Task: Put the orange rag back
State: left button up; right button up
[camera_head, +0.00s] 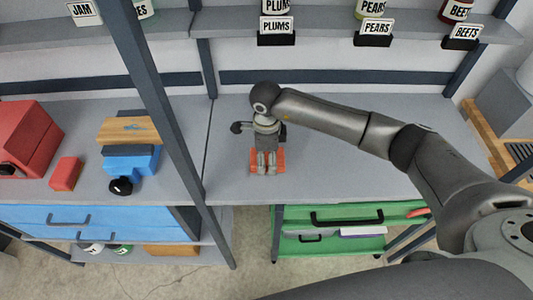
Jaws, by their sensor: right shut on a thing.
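My right gripper (266,165) is over the grey worktop (330,180), pointing down. It is shut on the orange rag (281,168), which shows as small orange patches on both sides of the fingers. Most of the rag is hidden behind the gripper. The rag looks to be at or close to the worktop surface; I cannot tell whether it touches. My left gripper is not in view.
A dark upright post (160,100) stands left of my right arm. Beyond it are a red box (25,135), a small red block (66,174) and a blue tool (130,163). Green drawers (335,240) and blue drawers (100,220) sit below. Labelled jars line the shelf above.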

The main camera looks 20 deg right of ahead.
jog(key=shift+f, duration=0.2)
jog(key=shift+f+b, duration=0.2)
jog(key=shift+b, duration=0.1)
jog(key=o, duration=1)
jog(key=shift+c, duration=0.2)
jog(key=shift+r, duration=0.1)
